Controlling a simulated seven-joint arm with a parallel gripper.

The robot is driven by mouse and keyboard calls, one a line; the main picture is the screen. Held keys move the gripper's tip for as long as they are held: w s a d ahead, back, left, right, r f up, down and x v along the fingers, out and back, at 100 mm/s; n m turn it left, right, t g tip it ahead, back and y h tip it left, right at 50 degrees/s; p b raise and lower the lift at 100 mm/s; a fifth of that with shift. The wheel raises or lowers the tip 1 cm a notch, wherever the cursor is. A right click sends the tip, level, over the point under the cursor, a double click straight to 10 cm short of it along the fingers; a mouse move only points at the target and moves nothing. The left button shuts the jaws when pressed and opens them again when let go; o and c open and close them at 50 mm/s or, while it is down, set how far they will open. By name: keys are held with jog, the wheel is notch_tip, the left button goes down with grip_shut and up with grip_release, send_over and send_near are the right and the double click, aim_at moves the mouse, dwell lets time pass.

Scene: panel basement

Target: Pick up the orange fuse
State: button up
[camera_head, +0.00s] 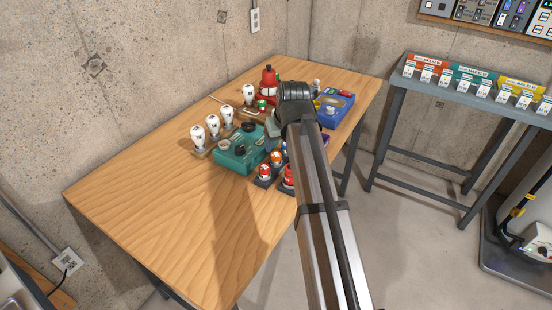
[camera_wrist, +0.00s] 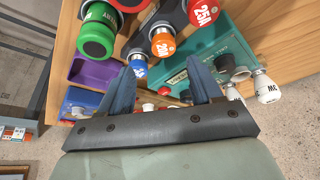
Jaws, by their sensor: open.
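The orange fuse (camera_wrist: 163,42) shows its round 20A end in the wrist view, just past the tips of my gripper (camera_wrist: 164,68). It also shows in the head view (camera_head: 276,157), small, among other fuses at the right side of the wooden table. My gripper is open, its two blue fingers apart, with no fuse held between them. The orange fuse lies ahead of the fingertips; I cannot tell the exact distance. In the head view my arm hides most of the gripper.
A blue fuse (camera_wrist: 138,66), a red 25A fuse (camera_wrist: 203,12) and a green fuse (camera_wrist: 96,35) crowd around the orange one. A teal box (camera_head: 234,155) stands beside them, with white bulbs (camera_head: 213,126) to its left. The table's left front (camera_head: 170,220) is clear.

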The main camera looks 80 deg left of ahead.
aim_at(276, 155)
jog(key=shift+s+d+x, duration=0.15)
jog(key=shift+d+x, duration=0.05)
jog(key=shift+x, duration=1.1)
jog(key=shift+s+d+x, duration=0.15)
jog(key=shift+x, duration=1.1)
jog(key=shift+f, duration=0.15)
jog(key=c, duration=1.1)
